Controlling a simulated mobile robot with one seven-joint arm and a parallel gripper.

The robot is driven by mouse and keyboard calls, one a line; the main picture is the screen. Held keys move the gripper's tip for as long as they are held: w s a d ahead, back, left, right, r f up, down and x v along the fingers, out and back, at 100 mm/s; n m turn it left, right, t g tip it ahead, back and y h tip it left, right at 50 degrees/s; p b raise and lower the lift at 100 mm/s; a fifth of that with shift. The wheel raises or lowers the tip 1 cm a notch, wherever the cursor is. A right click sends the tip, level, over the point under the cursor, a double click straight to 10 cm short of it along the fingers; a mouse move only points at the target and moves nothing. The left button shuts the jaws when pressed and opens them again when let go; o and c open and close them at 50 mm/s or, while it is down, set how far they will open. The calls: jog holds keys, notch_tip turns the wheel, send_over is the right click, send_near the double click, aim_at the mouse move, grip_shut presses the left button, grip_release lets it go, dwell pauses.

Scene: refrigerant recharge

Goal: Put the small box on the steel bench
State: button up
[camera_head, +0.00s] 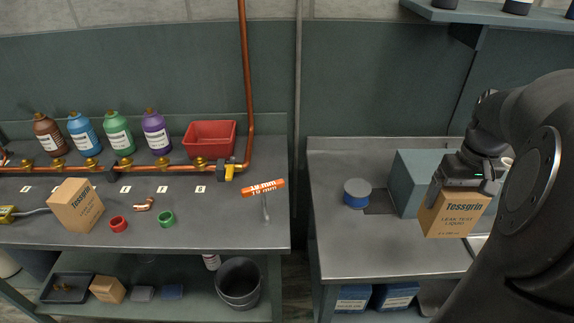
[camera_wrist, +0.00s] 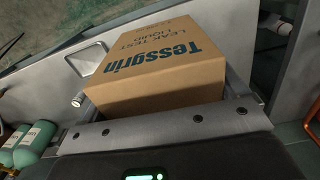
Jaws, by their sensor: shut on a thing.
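My gripper (camera_head: 457,190) is shut on a small brown cardboard box (camera_head: 454,217) printed "Tessgrin LEAK TEST LIQUID". The held box appears in front of the right grey metal bench (camera_head: 350,243); its height above the top is hard to tell. In the wrist view the box (camera_wrist: 160,70) sits between both fingers, its lettered face visible. A second Tessgrin box (camera_head: 76,206) stands on the left grey bench (camera_head: 230,225). Which bench is the steel one is not marked.
The right bench's front left is clear.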

jog(key=r, duration=0.8)
jog(key=shift+w+a+r, duration=0.2)
jog(key=shift+w+a, duration=0.05)
jog(key=shift+w, duration=0.1)
jog(key=w+a+n, duration=0.4)
jog(key=w+a, duration=0.2)
jog(key=a, duration=0.3)
jog(key=w+a+r+n, duration=0.1)
jog(key=w+a+n, duration=0.2)
jog(key=w+a, duration=0.5)
jog(key=w+a+n, duration=0.4)
jog(key=a, duration=0.7)
jog(key=s+a+f+n, duration=0.2)
jog(key=a+n, duration=0.7)
jog(key=a, duration=2.4)
jog(key=f, duration=1.3)
jog(key=s+f, duration=0.1)
jog(key=f, duration=0.6)
jog(key=shift+d+f, duration=0.1)
jog(key=shift+d, duration=0.2)
